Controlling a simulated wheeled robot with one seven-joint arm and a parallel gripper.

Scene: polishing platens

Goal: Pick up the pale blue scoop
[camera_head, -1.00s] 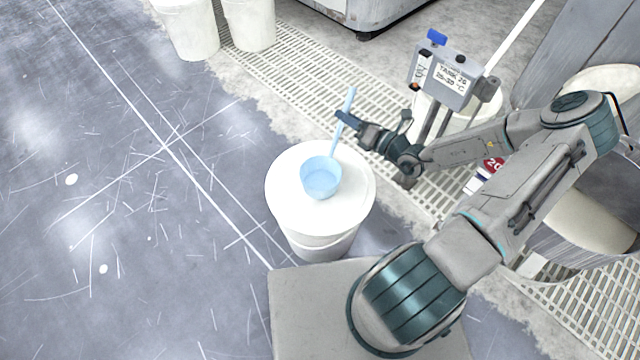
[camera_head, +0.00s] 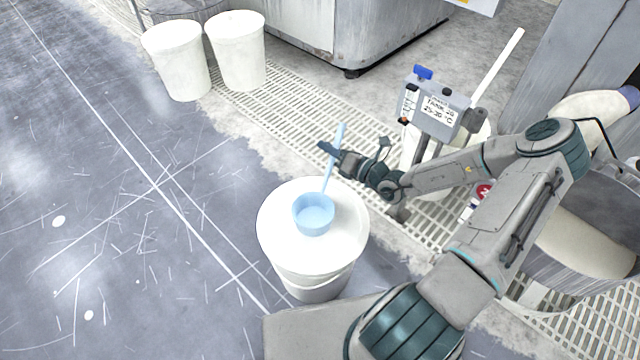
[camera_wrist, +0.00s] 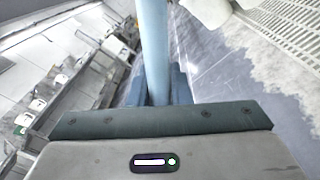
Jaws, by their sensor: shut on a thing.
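The pale blue scoop (camera_head: 314,216) has a round cup over the white lid of a bucket (camera_head: 283,247) in the head view. Its long handle rises from the cup and leans slightly right. My gripper (camera_head: 335,151) is shut on the handle, above the cup. In the wrist view the handle (camera_wrist: 154,45) stands upright between my fingers (camera_wrist: 156,90); the cup is hidden there. I cannot tell whether the cup touches the lid or hangs just above it.
Two white buckets (camera_head: 178,62) stand at the back left on the floor grating. The grey floor (camera_head: 100,190) on the left is clear.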

